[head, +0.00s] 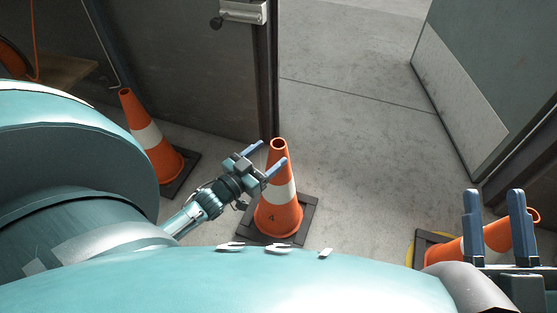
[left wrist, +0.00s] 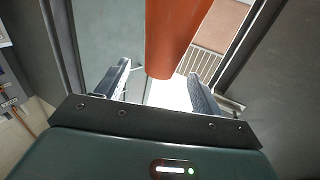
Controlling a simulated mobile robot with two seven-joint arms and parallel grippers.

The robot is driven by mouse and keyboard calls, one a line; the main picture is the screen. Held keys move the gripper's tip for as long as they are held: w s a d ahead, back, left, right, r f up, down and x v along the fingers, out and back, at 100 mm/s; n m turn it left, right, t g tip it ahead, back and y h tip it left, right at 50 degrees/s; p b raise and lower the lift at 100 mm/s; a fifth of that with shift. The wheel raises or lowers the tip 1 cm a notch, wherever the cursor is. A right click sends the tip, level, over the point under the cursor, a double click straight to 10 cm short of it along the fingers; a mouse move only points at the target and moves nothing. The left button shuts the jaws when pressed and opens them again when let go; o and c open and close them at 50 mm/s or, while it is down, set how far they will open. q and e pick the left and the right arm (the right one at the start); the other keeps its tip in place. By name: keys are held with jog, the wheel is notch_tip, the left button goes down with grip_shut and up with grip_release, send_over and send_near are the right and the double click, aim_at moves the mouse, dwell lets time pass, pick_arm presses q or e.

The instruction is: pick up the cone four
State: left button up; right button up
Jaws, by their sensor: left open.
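Cone four (head: 283,218), orange with a white band and the number 4, stands upright on a dark square base in the middle of the head view. My left gripper (head: 273,151) is open at the upper part of this cone, one finger overlapping it in the picture. In the left wrist view an orange cone part (left wrist: 175,40) shows in the gap between the two open fingers (left wrist: 163,85); I cannot tell whether they touch it. My right gripper (head: 494,192) is open and empty at the right, in front of another cone.
Another upright orange cone (head: 152,142) stands at the left by the dark wall. A doorway with bare concrete floor (head: 350,130) opens behind cone four. A grey panel (head: 455,95) stands at the right.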

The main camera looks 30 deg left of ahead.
aim_at(273, 149)
pick_arm(q)
jog(key=w, duration=0.1)
jog(key=w+b, duration=0.2)
jog(key=w, duration=0.1)
jog(key=shift+d, duration=0.25)
jog(key=shift+w, duration=0.4)
grip_shut()
pick_arm(e)
notch_tip(273, 149, up, 3)
jog(key=n+y, duration=0.3)
jog(key=shift+w+d+r+t, duration=0.1)
jog(key=shift+d+t, duration=0.05)
jog(key=shift+t, duration=0.25)
pick_arm(q)
jog(key=shift+d+r, duration=0.1)
jog(key=shift+r, duration=0.3)
